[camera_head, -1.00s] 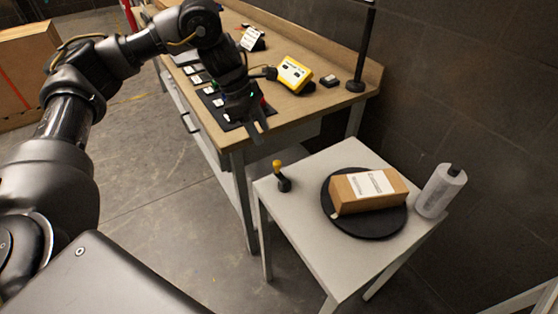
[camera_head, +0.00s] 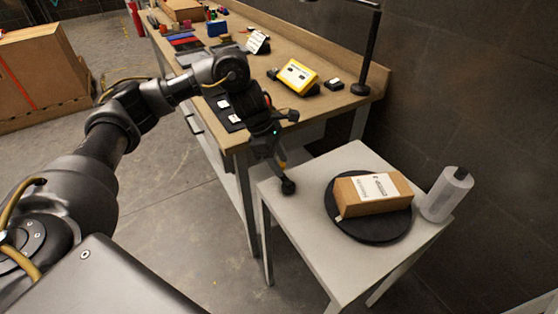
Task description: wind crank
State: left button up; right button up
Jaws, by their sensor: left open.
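A small crank (camera_head: 288,187) with a dark round base stands at the left corner of a small white table (camera_head: 302,226). A black round turntable (camera_head: 372,230) on the same table carries a cardboard box (camera_head: 360,195) with a white label. My right gripper is out of view.
A roll of white film (camera_head: 445,195) stands at the table's right corner. A wooden workbench (camera_head: 318,103) behind holds a yellow device (camera_head: 298,76), a black lamp stand (camera_head: 367,50) and several small items. A large carton (camera_head: 40,75) stands at far left.

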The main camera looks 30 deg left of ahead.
pick_arm(q)
jog(key=shift+c, duration=0.2)
grip_shut()
jog(key=shift+s, duration=0.1)
